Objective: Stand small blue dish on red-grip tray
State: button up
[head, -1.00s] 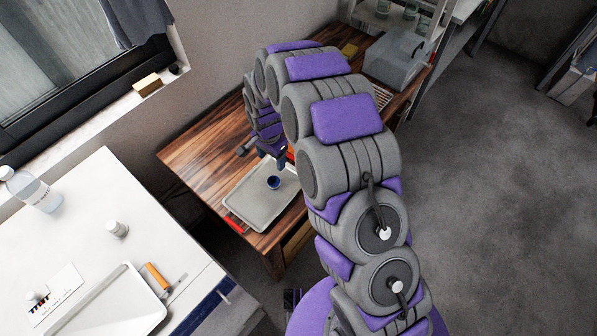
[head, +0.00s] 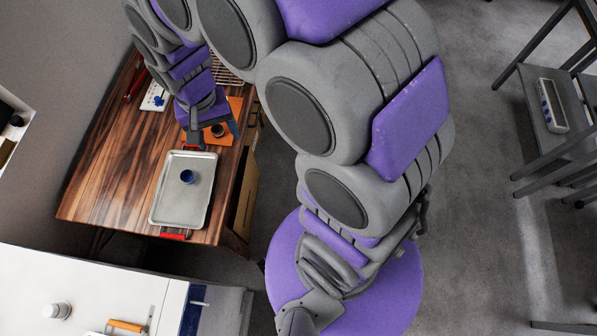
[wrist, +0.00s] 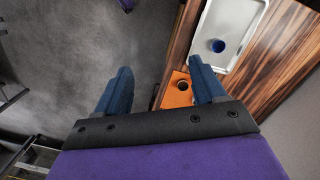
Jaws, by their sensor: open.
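The small blue dish (head: 187,177) stands upright on the metal tray (head: 166,205) with red grips at its two ends. The dish sits near the middle of the tray, a little toward one side. Both also show in the wrist view, the dish (wrist: 217,46) and the tray (wrist: 201,50) at upper right. My gripper (head: 214,137) is beyond the tray's far end, apart from the dish, over the orange mat. In the wrist view my gripper (wrist: 162,84) has its two blue fingers wide apart with nothing between them.
The tray lies on a dark wooden table (head: 105,165). A white bench (head: 80,295) stands at the front left. Bare wood lies left of the tray.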

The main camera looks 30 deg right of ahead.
jog(key=s+d+r+n, duration=0.1)
jog(key=s+d+r, duration=0.2)
jog(key=s, duration=0.7)
jog(key=s+d+r+n, duration=0.2)
jog(key=s+d, duration=0.2)
jog(key=s, duration=0.6)
jog(key=shift+s+d+r+g, duration=0.15)
jog(key=shift+s+r+g, duration=0.25)
